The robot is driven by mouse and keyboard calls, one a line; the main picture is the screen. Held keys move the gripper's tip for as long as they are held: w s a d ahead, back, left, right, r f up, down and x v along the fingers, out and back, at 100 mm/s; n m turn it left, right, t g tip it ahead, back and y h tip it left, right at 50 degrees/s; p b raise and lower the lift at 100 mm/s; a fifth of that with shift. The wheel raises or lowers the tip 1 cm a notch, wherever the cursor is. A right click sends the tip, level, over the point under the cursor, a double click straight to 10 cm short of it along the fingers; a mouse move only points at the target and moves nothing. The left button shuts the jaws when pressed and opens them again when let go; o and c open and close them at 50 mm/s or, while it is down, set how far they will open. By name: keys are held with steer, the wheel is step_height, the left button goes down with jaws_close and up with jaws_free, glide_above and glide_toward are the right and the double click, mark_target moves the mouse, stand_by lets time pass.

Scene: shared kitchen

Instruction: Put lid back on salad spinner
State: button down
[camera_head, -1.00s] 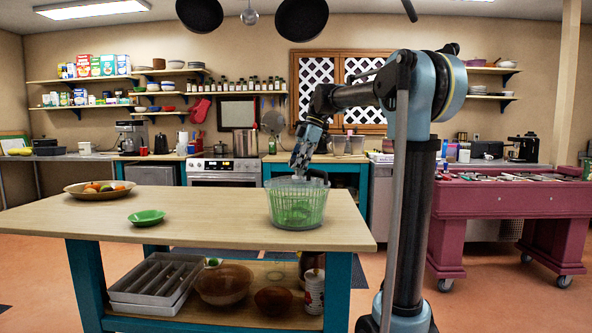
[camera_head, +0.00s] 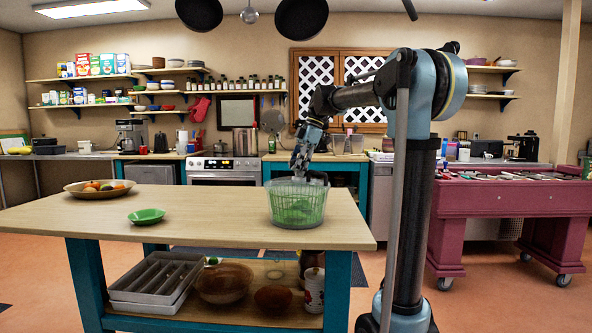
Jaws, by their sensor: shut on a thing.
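The salad spinner (camera_head: 297,206) is a clear ribbed bowl with a green inside, standing upright near the right end of the wooden island. My gripper (camera_head: 299,172) is right at the top of the spinner, pointing down, and is shut on the pale, see-through lid (camera_head: 314,178). The lid is at the bowl's rim. At this size I cannot tell whether it sits flush or is slightly raised or tilted. My fingertips are small and partly blend with the lid.
A green dish (camera_head: 147,216) and a fruit bowl (camera_head: 99,189) stand on the left of the island (camera_head: 205,222). The tabletop between them and the spinner is clear. Trays (camera_head: 157,279) and brown bowls (camera_head: 226,283) are on the shelf below. A maroon cart (camera_head: 500,207) is at the right.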

steer(key=shift+f, duration=0.15)
steer(key=c, duration=1.2)
jaws_free()
steer(key=shift+v, duration=5.5)
